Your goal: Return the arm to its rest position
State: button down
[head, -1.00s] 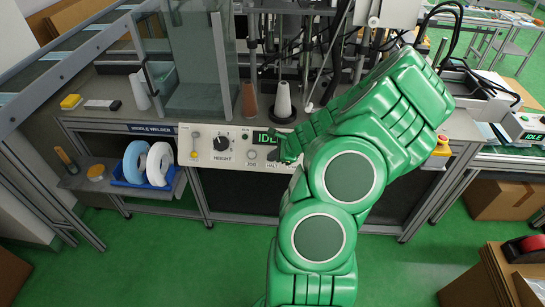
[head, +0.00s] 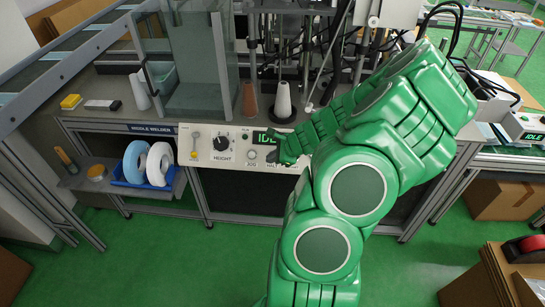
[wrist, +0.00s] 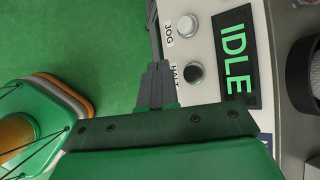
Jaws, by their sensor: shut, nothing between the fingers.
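My green arm (head: 357,190) reaches up from the bottom of the head view and folds back at the upper right. My gripper (head: 284,152) is in front of the control panel, by the HALT label. In the wrist view, its grey fingers (wrist: 152,60) are together, with nothing between them. The panel (wrist: 208,60) lies just right of the fingers there, with JOG and HALT buttons and a display (wrist: 235,50) reading IDLE. I cannot tell whether the fingers touch the panel.
The machine's bench (head: 105,88) and clear guard (head: 200,75) stand behind the panel. A blue tray (head: 130,182) with two rolls is on a low shelf at left. Cardboard boxes (head: 500,200) stand at right. The green floor (head: 180,265) is open in front.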

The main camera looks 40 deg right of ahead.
dwell(0.4)
jog(key=s+a+r+n+g+y, duration=0.2)
jog(key=a+r+n, duration=0.55)
jog(key=a, duration=0.55)
jog(key=s+a+r+n+g+y, duration=0.1)
jog(key=a+r+n+g, duration=0.1)
jog(key=a+r+n, duration=0.8)
jog(key=s+a+r+n+g+h, duration=0.2)
jog(key=s+a+r+n+g, duration=0.1)
jog(key=s+a, duration=0.7)
jog(key=s+d+r+n+g+h, duration=0.1)
jog(key=s+r+n+h, duration=0.1)
jog(key=s, duration=0.5)
jog(key=s+d+r+n+g+h, duration=0.1)
jog(key=s+r+n, duration=0.1)
jog(key=s, duration=0.5)
jog(key=shift+s+d+n+h, duration=0.25)
jog(key=shift+s+n+h, duration=0.15)
jog(key=shift+n, duration=0.15)
jog(key=shift+r, duration=0.1)
